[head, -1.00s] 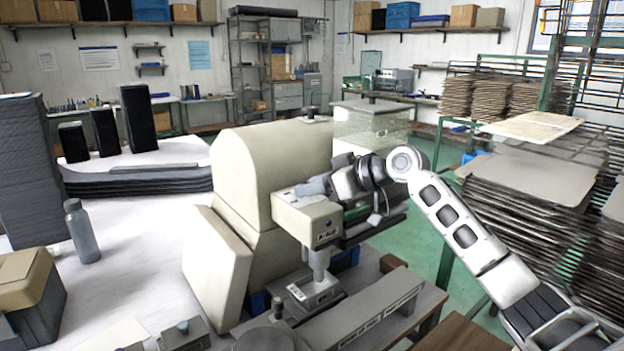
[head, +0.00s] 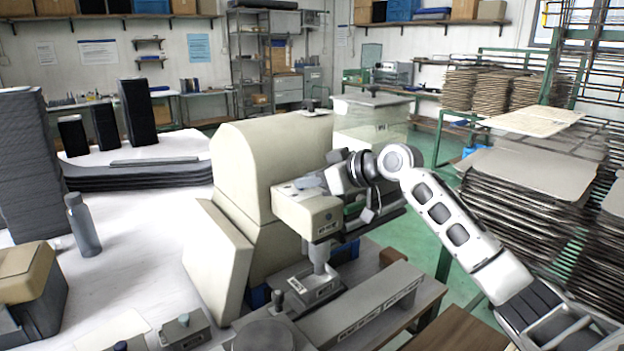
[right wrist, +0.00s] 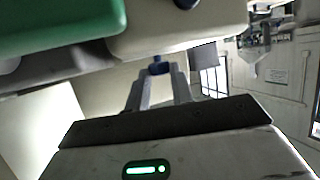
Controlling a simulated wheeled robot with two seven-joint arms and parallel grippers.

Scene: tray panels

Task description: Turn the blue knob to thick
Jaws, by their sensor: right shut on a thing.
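The cream machine (head: 262,160) stands on the bench in the head view, with a boxy head (head: 308,212) jutting out at its front right. My right arm reaches from the right to the machine head, and my right gripper (head: 338,178) is beside its upper side; its fingertips are hard to make out there. In the right wrist view, my right gripper (right wrist: 159,78) is shut on the small dark blue knob (right wrist: 158,68), under a cream surface. The knob is mostly hidden between the fingers. Its markings do not show. My left gripper is not in view.
A grey bottle (head: 83,226) and black blocks (head: 137,112) stand on the white table at left. A small grey box with a knob (head: 184,331) sits at the front. Stacked trays (head: 525,195) fill the right side. Green floor shows between them and the machine.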

